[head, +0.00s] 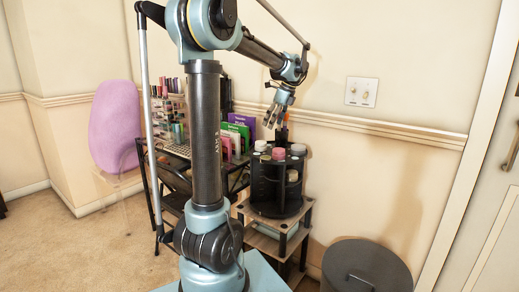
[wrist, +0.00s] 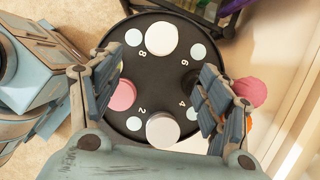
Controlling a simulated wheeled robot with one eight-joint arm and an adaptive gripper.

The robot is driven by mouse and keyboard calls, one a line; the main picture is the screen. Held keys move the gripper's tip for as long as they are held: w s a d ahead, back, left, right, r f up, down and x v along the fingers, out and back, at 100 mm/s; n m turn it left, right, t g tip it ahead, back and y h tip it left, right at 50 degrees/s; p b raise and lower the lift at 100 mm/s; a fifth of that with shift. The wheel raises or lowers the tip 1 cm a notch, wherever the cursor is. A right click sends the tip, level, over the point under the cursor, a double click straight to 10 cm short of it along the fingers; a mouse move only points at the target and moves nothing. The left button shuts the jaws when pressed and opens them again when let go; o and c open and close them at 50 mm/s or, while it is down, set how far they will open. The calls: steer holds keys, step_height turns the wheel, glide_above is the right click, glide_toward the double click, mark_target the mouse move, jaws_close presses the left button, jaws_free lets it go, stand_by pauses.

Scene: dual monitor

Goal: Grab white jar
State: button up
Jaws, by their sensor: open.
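A round black carousel (head: 262,190) stands on a small shelf unit in the head view. Its black top (wrist: 155,75) fills the middle of the wrist view. A white round jar (wrist: 161,38) sits near the top's far edge. A second pale, greyish-white jar (wrist: 162,129) sits at the near edge. I cannot tell which one the task means. My gripper (head: 278,118) is above the carousel, pointing down. In the wrist view my gripper (wrist: 158,75) is open, fingers apart on either side, with nothing held between them. The left finger is close to a pink jar (wrist: 122,95).
Another pink item (wrist: 250,91) lies right of the right finger. A desk (head: 170,170) with books and bottles stands left of the carousel. A dark round bin (head: 366,268) stands at the front right. The wall is close behind.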

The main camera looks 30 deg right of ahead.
glide_above(263, 142)
steer(key=s+d, duration=0.1)
steer(key=s, duration=0.1)
steer(key=f, duration=0.6)
steer(key=shift+s, duration=0.2)
steer(key=shift+x, duration=2.6)
steer(key=shift+w, duration=0.15)
steer(key=c, duration=1.1)
